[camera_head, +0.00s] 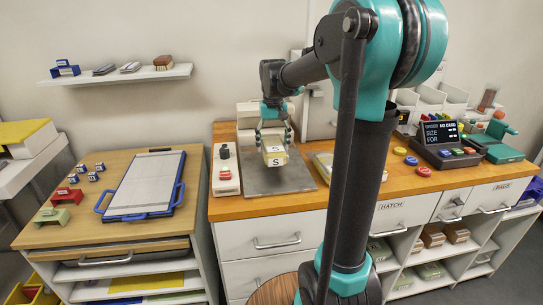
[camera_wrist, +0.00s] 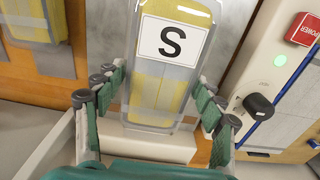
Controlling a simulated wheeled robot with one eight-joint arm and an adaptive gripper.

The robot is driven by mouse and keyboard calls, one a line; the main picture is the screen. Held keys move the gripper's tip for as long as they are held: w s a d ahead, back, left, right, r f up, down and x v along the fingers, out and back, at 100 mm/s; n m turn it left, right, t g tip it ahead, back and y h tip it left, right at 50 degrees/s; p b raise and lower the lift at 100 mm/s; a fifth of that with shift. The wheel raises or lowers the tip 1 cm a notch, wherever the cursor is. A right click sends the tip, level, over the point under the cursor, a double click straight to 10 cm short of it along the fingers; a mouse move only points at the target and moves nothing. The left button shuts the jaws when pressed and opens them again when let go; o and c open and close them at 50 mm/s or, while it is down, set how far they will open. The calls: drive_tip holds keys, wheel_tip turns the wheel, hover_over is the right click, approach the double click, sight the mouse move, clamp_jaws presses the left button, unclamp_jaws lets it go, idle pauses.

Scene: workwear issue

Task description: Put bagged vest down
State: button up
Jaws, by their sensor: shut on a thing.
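The bagged vest is a yellow folded packet in a clear bag with a white label marked S. In the head view the bagged vest (camera_head: 275,158) is over the grey metal plate (camera_head: 290,183) on the wooden counter. My gripper (camera_head: 272,133) is above it, shut on its upper end. In the wrist view the bagged vest (camera_wrist: 158,92) lies between the finger pairs of my gripper (camera_wrist: 160,112), label facing the camera. Whether its lower edge touches the plate I cannot tell.
A white control unit (camera_head: 226,172) with a red button stands just left of the plate. Another bagged yellow item (camera_wrist: 30,18) lies at the wrist view's upper left. An order display (camera_head: 440,134) stands at right.

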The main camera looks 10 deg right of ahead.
sight(273, 143)
drive_tip(key=shift+f, duration=2.15)
drive_tip(key=shift+f, duration=0.15)
drive_tip(key=o, duration=1.2)
wheel_tip(273, 143, up, 12)
drive_tip(key=shift+r, duration=0.15)
